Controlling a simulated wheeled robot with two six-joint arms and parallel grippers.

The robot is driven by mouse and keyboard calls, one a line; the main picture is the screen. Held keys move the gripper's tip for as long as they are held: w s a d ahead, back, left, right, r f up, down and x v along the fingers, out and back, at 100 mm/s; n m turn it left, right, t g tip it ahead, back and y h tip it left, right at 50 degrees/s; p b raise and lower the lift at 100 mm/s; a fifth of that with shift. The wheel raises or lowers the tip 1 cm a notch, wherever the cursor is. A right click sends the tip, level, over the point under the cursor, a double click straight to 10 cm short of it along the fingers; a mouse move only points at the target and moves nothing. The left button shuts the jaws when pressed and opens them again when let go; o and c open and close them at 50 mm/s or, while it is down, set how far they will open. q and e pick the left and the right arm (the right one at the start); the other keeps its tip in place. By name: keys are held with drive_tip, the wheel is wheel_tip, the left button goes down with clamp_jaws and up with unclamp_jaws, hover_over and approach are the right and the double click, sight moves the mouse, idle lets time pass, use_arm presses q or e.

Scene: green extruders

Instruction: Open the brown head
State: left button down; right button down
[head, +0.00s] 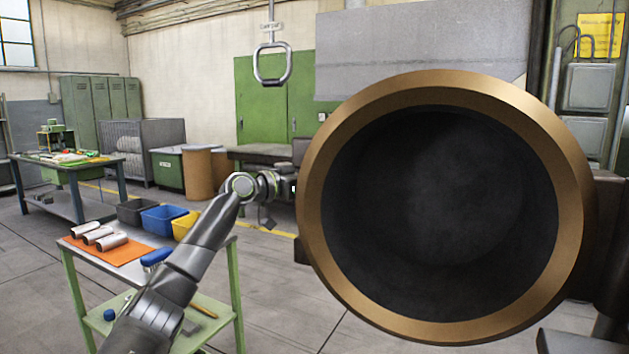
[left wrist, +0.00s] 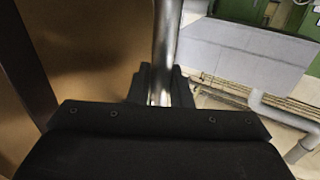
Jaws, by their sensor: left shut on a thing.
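The brown head (head: 572,190) fills the right half of the head view as a large round bronze-brown ring with a dark hollow face turned towards me. Its brown surface (left wrist: 90,60) also shows on the left of the left wrist view. My left arm reaches up to the head's left side, where its gripper is mostly hidden behind the ring. In the left wrist view my left gripper (left wrist: 163,92) is shut on a shiny metal bar (left wrist: 167,45), which stands upright in the picture beside the brown surface. My right gripper is not in view.
A green-framed cart (head: 75,290) at lower left holds metal cylinders (head: 98,236) on an orange mat, plus black, blue (head: 163,219) and yellow bins. A hanging metal handle (head: 272,63) is above. A workbench (head: 60,170) stands at far left. Floor between is open.

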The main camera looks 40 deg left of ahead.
use_arm(q)
drive_tip(key=shift+f, duration=0.15)
